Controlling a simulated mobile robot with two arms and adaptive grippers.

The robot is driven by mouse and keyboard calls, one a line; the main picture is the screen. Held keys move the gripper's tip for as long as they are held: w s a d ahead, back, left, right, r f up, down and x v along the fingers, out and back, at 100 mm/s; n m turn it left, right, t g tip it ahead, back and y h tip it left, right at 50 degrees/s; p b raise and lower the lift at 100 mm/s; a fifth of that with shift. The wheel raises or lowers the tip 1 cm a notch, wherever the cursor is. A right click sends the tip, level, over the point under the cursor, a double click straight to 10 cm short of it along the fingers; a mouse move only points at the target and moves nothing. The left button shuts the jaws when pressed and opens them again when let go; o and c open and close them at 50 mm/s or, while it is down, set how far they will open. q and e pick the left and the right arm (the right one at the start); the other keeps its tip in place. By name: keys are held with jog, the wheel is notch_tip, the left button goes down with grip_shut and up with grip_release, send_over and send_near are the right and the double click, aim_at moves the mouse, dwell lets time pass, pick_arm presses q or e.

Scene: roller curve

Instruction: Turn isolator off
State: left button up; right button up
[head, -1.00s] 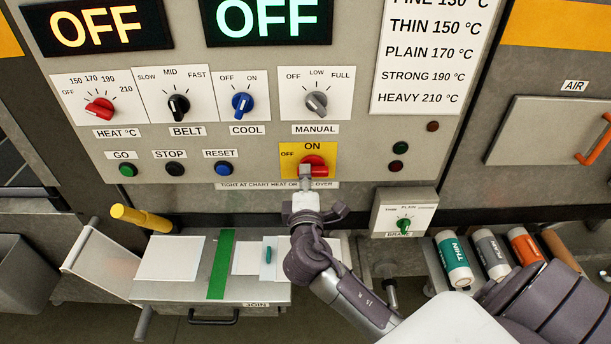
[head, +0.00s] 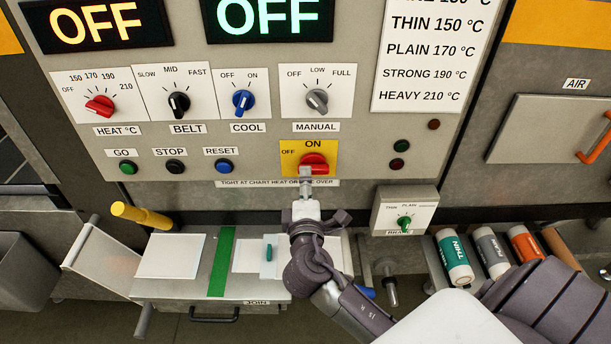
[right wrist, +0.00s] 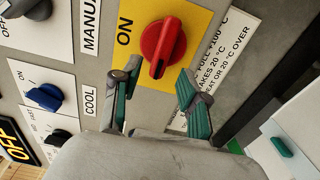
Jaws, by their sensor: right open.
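The isolator is a red rotary knob (head: 314,161) on a yellow plate marked OFF at its left and ON above. It also shows in the right wrist view (right wrist: 163,45), where its raised bar runs nearly up and down the picture, with a dark mark at its lower end. My right gripper (head: 306,174) is just below and in front of the knob. In the right wrist view, its two green-padded fingers (right wrist: 158,80) are apart and empty, with the knob just beyond their tips. The OFF label is not visible there. My left gripper is not in view.
The heat (head: 100,107), belt (head: 178,106), cool (head: 242,103) and manual (head: 316,100) knobs are above the isolator. Several push buttons are at its left. A small box with a green knob (head: 404,222) juts out at its lower right. A bench (head: 175,290) lies below.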

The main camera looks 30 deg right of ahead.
jog(key=v, duration=0.9)
jog(key=shift+s, duration=0.3)
jog(key=shift+a, duration=0.1)
jog(key=s+a+f+g+y+b, duration=0.2)
jog(key=f+g+y+b, duration=0.15)
jog(key=f, duration=1.75)
jog(key=s+a+f+g+y+b, duration=0.2)
jog(key=s+f+g+y, duration=0.15)
jog(key=f, duration=1.75)
jog(key=s+d+f+m+g+y+b, duration=0.2)
jog(key=s+f+m+g+b, duration=0.3)
jog(key=s+f, duration=2.2)
jog(key=s+d+m+g, duration=0.1)
jog(key=m+g, duration=0.1)
jog(key=m, duration=0.2)
jog(key=shift+s+d+y, duration=0.15)
jog(key=shift+s+y, duration=0.15)
jog(key=shift+f, duration=0.1)
